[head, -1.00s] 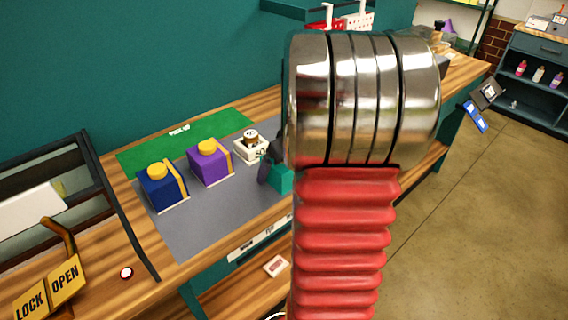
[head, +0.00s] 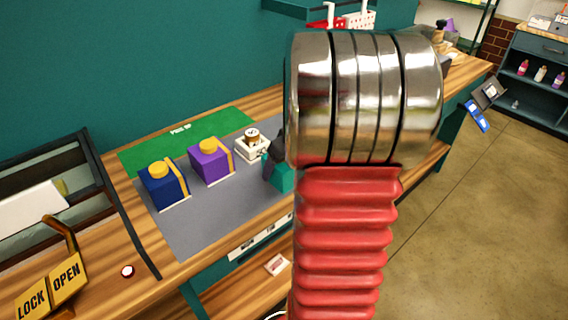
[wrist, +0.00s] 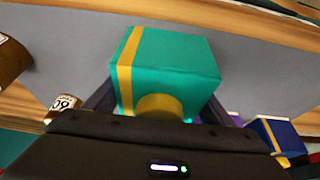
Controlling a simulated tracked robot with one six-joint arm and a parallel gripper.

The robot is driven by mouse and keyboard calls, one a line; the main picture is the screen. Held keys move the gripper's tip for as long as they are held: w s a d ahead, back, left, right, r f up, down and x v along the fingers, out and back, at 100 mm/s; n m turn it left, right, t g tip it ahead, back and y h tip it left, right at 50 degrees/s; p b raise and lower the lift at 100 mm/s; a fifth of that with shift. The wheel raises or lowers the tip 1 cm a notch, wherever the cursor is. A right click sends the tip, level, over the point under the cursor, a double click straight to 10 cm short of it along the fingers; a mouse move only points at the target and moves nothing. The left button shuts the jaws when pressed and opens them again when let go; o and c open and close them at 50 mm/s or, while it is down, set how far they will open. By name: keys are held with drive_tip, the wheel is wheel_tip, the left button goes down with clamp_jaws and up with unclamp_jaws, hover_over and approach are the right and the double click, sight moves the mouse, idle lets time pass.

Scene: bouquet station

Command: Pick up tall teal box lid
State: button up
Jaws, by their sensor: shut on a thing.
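The teal box lid (wrist: 170,65) fills the middle of the wrist view, with a yellow stripe down one side and a round yellow knob. My gripper (wrist: 155,100) has its dark fingers on both sides of it and is shut on it. In the head view the teal lid (head: 281,178) shows only partly at the right end of the grey mat, behind my arm. My gripper (head: 278,155) is mostly hidden there by the arm. I cannot tell whether the lid is clear of what lies under it.
A purple box (head: 211,165) and a navy box (head: 162,190), both with yellow knobs, stand on the grey mat (head: 205,220) to the left. A white holder with a labelled jar (head: 252,146) stands close by. A green pick-up mat (head: 215,130) lies behind. A yellow lock/open sign (head: 52,285) is at front left.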

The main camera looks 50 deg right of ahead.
drive_tip(key=shift+r, duration=0.1)
wheel_tip(320, 180, up, 10)
drive_tip(key=shift+f, duration=0.2)
drive_tip(key=shift+r, duration=0.15)
drive_tip(key=shift+s, duration=0.1)
idle(0.6)
